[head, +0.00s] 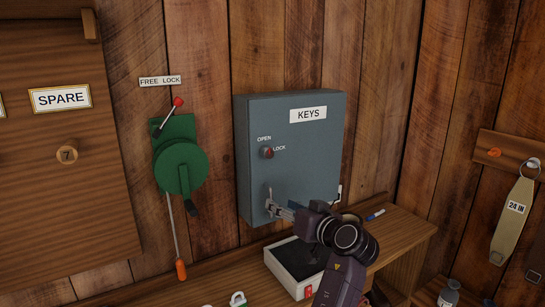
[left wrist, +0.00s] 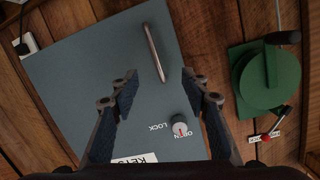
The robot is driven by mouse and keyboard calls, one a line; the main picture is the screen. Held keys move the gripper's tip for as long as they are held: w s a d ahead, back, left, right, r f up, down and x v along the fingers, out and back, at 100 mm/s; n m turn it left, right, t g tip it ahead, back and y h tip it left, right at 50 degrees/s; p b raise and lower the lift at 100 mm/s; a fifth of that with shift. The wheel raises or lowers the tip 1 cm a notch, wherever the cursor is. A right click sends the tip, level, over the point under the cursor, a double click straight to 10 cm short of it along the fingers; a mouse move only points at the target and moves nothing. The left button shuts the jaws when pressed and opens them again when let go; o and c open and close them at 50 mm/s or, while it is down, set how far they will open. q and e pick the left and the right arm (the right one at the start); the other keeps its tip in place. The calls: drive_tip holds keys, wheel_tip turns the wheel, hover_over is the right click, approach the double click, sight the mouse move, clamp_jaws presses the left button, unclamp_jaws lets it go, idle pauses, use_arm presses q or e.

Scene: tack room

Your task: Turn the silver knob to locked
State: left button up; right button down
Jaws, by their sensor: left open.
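The blue-grey key cabinet (head: 310,160) hangs shut on the plank wall with a KEYS label. Its small silver knob (head: 267,152) sits on the door between the words OPEN and LOCK. In the left wrist view the knob (left wrist: 180,123) shows a red mark pointing toward OPEN. My left gripper (head: 279,209) is open in front of the door's lower part, below the knob. In the left wrist view its fingers (left wrist: 160,80) are spread, with one end of the bar handle (left wrist: 153,52) showing between the tips; contact cannot be told. The knob is outside the fingers. My right gripper is not in view.
A green lever box (head: 180,160) with a red-tipped rod is left of the cabinet, under a FREE LOCK sign (head: 160,81). A tagged strap (head: 512,215) hangs at right.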

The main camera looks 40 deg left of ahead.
sight(270, 153)
use_arm(q)
wheel_tip(270, 153, up, 12)
drive_tip(key=n+y, duration=0.2)
drive_tip(key=shift+g, duration=0.4)
drive_tip(key=x, duration=0.2)
drive_tip(key=p+x, duration=0.1)
drive_tip(key=x, duration=0.1)
drive_tip(key=w+p+x, duration=0.1)
drive_tip(key=x, duration=0.1)
drive_tip(key=shift+r, duration=0.3)
drive_tip(key=shift+w+a+f, duration=0.1)
drive_tip(key=shift+w+a, duration=0.15)
drive_tip(key=shift+a, duration=0.15)
clamp_jaws()
